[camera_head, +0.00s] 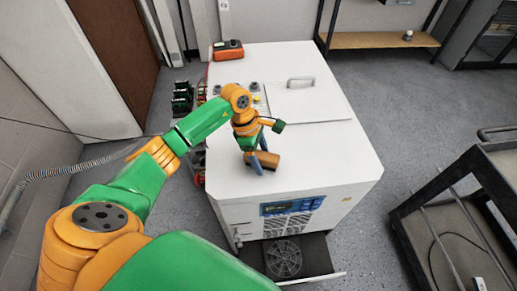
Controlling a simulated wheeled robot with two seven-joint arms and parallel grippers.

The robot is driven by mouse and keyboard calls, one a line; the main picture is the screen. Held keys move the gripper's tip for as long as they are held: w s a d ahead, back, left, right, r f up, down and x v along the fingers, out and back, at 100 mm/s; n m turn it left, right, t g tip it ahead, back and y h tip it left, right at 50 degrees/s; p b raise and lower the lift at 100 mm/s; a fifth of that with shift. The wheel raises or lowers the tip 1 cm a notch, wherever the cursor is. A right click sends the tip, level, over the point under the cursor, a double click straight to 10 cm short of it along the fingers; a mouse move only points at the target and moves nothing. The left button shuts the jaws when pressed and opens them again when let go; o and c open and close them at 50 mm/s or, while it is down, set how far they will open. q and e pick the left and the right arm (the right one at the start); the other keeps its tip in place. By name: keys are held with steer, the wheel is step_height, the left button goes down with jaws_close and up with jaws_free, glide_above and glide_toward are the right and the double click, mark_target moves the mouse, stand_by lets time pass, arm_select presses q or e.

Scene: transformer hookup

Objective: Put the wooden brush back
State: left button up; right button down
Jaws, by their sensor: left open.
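My left arm reaches in from the lower left over the white cabinet (325,165). My left gripper (261,165) points down at the cabinet top, near its left front part. A brown wooden block-like thing, likely the wooden brush (264,159), lies on the top right at the fingertips. The gripper's jaws are open around or beside it; the view is too small to tell which. The arm hides part of the cabinet's left edge. My right gripper does not show.
An orange device (228,50) sits at the cabinet's back left corner. A lid with a handle (301,82) is set in the top. A dark cart (455,215) stands at right, and a shelf with a wooden board (375,40) at the back. The cabinet's right front top is clear.

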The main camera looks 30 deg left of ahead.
arm_select(q)
steer(key=b+v, duration=0.2)
steer(key=v, duration=0.9)
steer(key=shift+b, duration=0.3)
steer(key=shift+r, duration=0.5)
steer(key=shift+a, duration=0.1)
